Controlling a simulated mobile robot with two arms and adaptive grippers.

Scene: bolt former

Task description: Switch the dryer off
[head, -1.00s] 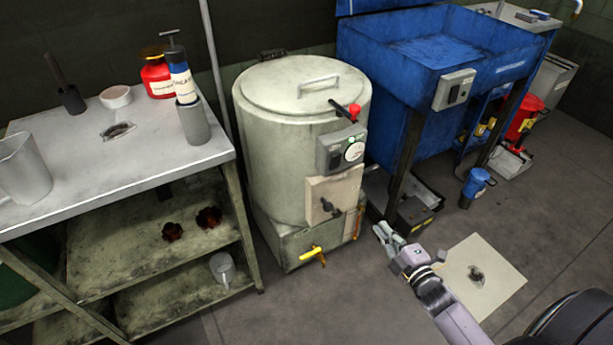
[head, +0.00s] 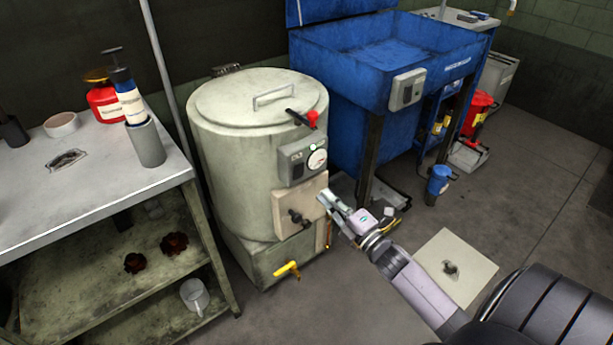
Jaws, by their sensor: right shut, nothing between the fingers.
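The dryer (head: 240,150) is a pale round drum with a lid, standing on a square base in the middle of the head view. Its grey control box (head: 292,166) carries a dial (head: 317,160), a small green light and a dark switch. Below it is a pale panel with a black knob (head: 297,217). A red-tipped lever (head: 309,118) sits near the lid. My right gripper (head: 326,197) is shut and empty, at the right edge of the pale panel and below the control box. I cannot tell whether it touches the dryer. My left gripper is not in view.
A blue wash basin (head: 350,100) with its own switch box (head: 407,90) stands to the right. A metal bench (head: 90,205) stands to the left. A yellow-handled tap (head: 287,269) sticks out at the dryer's base.

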